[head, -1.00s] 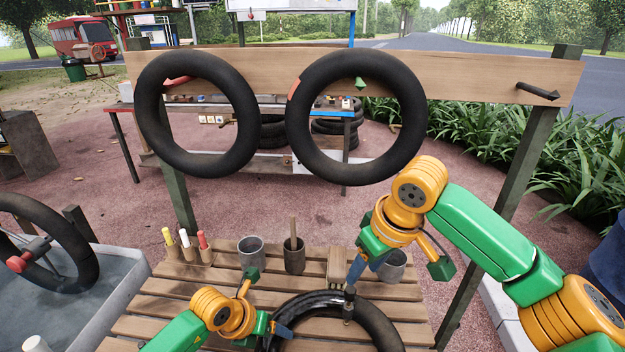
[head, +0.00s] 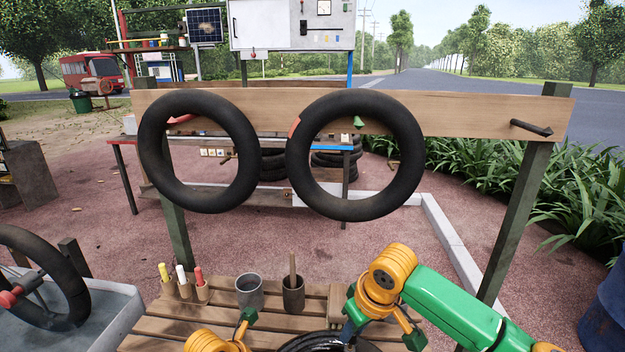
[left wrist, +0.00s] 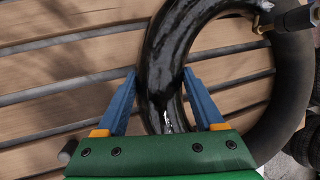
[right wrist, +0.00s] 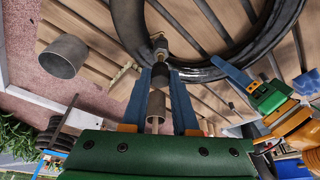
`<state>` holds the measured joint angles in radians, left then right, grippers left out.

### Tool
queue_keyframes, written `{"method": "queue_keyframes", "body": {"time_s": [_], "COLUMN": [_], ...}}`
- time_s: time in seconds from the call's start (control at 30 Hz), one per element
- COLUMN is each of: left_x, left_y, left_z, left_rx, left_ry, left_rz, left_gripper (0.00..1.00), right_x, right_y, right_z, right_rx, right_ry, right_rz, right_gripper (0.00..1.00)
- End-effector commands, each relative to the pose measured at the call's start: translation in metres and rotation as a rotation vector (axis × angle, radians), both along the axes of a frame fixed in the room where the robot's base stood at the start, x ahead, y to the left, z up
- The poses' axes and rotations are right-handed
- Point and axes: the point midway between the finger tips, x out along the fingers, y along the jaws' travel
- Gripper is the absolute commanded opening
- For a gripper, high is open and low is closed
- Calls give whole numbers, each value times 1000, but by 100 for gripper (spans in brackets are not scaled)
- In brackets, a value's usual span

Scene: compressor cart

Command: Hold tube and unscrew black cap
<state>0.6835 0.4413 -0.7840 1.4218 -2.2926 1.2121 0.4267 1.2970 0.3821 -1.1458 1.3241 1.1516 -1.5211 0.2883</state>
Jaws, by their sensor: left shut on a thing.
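The black inner tube (head: 312,343) lies on the slatted bench, cut off by the bottom edge in the head view. In the left wrist view the fingers of my left gripper (left wrist: 162,77) are either side of the tube (left wrist: 168,45), shut on it. In the right wrist view the narrow fingertips of my right gripper (right wrist: 160,76) are either side of the black cap (right wrist: 160,72) on the valve stem (right wrist: 160,46). Whether they press on the cap is unclear. The cap and valve also show at upper right in the left wrist view (left wrist: 292,20).
A grey cup (head: 249,291) and a darker cup with a stick (head: 293,294) stand behind the tube. Several markers (head: 182,281) stand at the bench's left. Two tyres (head: 355,155) hang on the plank above. A wheel (head: 45,280) sits at the far left.

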Motion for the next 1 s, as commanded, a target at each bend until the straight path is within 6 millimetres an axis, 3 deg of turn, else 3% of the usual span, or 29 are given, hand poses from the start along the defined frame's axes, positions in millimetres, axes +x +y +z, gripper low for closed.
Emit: {"method": "queue_keyframes", "body": {"time_s": [0.03,0.07,0.17,0.2,0.27,0.3,0.43,0.63,0.87,1.0], "left_x": [0,0,0,0,0,0,0,0,0,0], "left_y": [0,0,0,0,0,0,0,0,0,0], "left_z": [0,0,0,0,0,0,0,0,0,0], "left_rx": [0,0,0,0,0,0,0,0,0,0], "left_ry": [-1,-1,-1,-1,-1,-1,-1,-1,-1,-1], "left_rz": [0,0,0,0,0,0,0,0,0,0], "left_gripper": [0,0,0,0,0,0,0,0,0,0], "right_x": [0,0,0,0,0,0,0,1,1,2], "right_y": [0,0,0,0,0,0,0,-1,-1,-2], "right_z": [0,0,0,0,0,0,0,0,0,0], "right_rx": [0,0,0,0,0,0,1,1,0,2], "right_ry": [0,0,0,0,0,0,0,1,0,1], "right_rz": [0,0,0,0,0,0,18,265,291,477], "right_gripper": [8,0,0,18,2,0,0,0,0,0]}}
